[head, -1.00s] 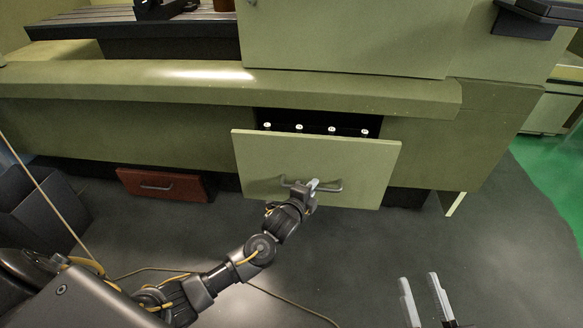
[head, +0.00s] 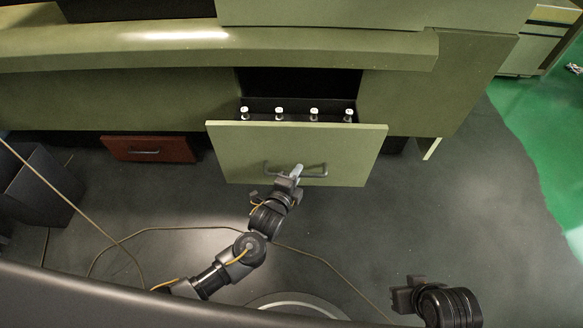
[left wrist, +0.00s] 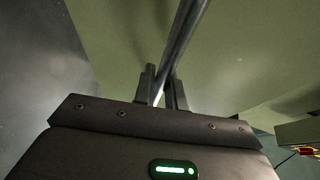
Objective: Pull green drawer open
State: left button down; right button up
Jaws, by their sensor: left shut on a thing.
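The green drawer (head: 225,150) is partly open at the middle of the green cabinet in the head view. Its dark inside shows behind the front, with several white-capped items (head: 314,113) in a row. A grey bar handle (head: 318,175) is on its front. My left gripper (head: 296,173) is shut on this handle near its middle. In the left wrist view the fingers (left wrist: 163,88) close around the bar (left wrist: 183,38), with the green front behind.
A red drawer (head: 149,150) sits low to the left. A dark bin (head: 36,187) stands at the far left. Thin cables (head: 330,265) cross the grey floor. The floor right of the drawer is clear, with green floor (head: 545,130) beyond.

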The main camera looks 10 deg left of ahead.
dwell(0.3)
pick_arm(q)
jog(key=c, duration=1.5)
grip_release()
jog(key=shift+o, duration=0.2)
jog(key=shift+s, duration=0.15)
